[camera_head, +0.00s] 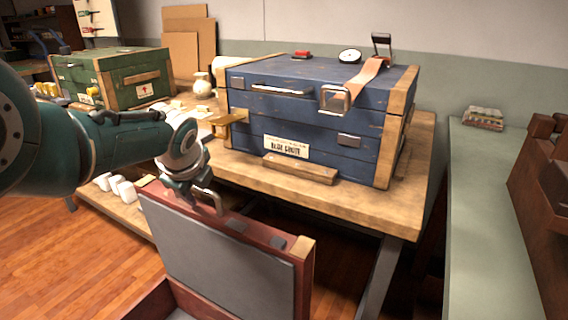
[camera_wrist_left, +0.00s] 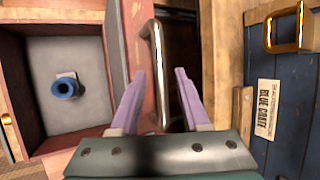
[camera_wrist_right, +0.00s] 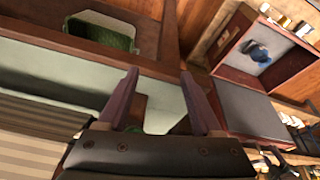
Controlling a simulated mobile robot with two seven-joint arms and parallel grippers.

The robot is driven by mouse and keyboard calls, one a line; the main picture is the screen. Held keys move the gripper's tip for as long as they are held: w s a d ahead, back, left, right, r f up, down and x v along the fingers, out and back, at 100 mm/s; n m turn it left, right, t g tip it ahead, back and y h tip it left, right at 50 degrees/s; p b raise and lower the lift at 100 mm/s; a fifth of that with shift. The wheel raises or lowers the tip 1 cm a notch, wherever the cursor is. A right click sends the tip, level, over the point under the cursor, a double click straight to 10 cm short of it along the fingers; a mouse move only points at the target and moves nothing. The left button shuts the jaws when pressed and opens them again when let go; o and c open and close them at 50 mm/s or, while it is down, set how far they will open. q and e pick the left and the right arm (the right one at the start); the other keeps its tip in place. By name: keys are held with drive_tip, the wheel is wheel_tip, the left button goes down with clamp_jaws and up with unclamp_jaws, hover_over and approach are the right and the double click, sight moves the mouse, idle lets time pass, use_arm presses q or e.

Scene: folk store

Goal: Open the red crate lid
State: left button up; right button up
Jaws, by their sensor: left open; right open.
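The red crate's lid (camera_head: 230,262) stands raised at the bottom of the head view, its grey inner panel facing me. My left gripper (camera_head: 208,203) is at the lid's top edge. In the left wrist view, the open left fingers (camera_wrist_left: 160,73) are on either side of the lid's metal handle (camera_wrist_left: 157,58), without visibly gripping it. The red crate's open inside (camera_wrist_left: 88,105) shows there, with a blue round item (camera_wrist_left: 65,88) in it. My right gripper (camera_wrist_right: 160,76) is open and empty, away from the crate. The lid panel (camera_wrist_right: 243,106) also shows in the right wrist view.
A blue crate (camera_head: 300,112) sits on the wooden table (camera_head: 390,212) behind the lid. A green crate (camera_head: 120,77) stands at the back left. A pale green counter (camera_head: 490,200) runs along the right. Wooden floor (camera_head: 100,265) is clear at lower left.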

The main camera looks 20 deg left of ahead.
use_arm(q)
drive_tip(key=shift+s+d+r+p, duration=0.1)
drive_tip(key=shift+r+p, duration=0.25)
drive_tip(key=shift+p, duration=0.2)
drive_tip(key=p+v, duration=0.9)
drive_tip(key=p, duration=0.1)
drive_tip(key=shift+s+d, duration=0.1)
drive_tip(key=shift+s, duration=0.05)
drive_tip(key=s+d+r+n+g+h+p, duration=0.1)
drive_tip(key=s+d+r+n+p, duration=0.1)
drive_tip(key=s+d+r+n, duration=0.45)
drive_tip(key=s+d+r+n+h+p, duration=0.2)
drive_tip(key=s+d+n, duration=0.15)
drive_tip(key=s, duration=0.65)
drive_tip(key=s+d+r+n+g+h+p, duration=0.15)
drive_tip(key=s+d+r+n, duration=0.3)
drive_tip(key=s, duration=0.45)
wheel_tip(320, 180, up, 38)
drive_tip(key=n+p, duration=0.1)
drive_tip(key=p, duration=3.7)
drive_tip(key=shift+s+d, duration=0.3)
drive_tip(key=shift+s, duration=0.1)
